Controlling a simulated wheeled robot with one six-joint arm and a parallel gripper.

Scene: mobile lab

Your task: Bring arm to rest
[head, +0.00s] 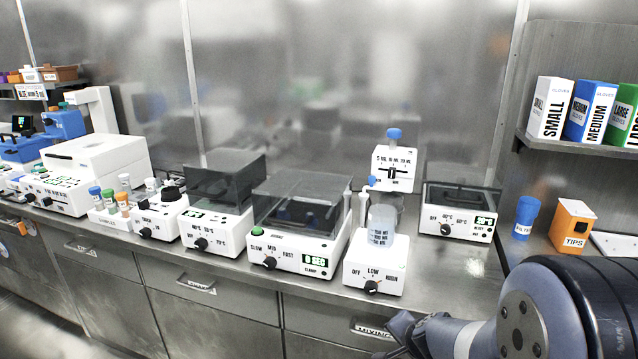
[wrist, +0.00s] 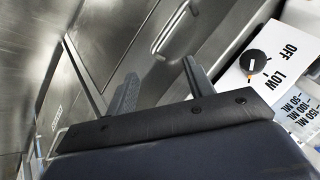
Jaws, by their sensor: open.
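My gripper (wrist: 158,88) is open in the wrist view, with two dark fingers spread and nothing between them. In the head view my gripper (head: 400,330) shows at the lower right, in front of the counter's drawer fronts and below the counter top. My dark arm enters from the right edge and hides part of the counter there. The stirrer (head: 375,262) with the OFF/LOW knob stands on the counter just above my gripper. Its knob also shows at the right of the wrist view (wrist: 253,61).
A clear beaker (head: 382,226) stands on the stirrer. A shaker (head: 290,245) reading 0 SEC stands to its left, a lidded heater (head: 458,212) to its right. A blue filter bottle (head: 525,216) and an orange tips box (head: 572,226) stand near my arm. Drawer handles (head: 375,329) protrude below the counter.

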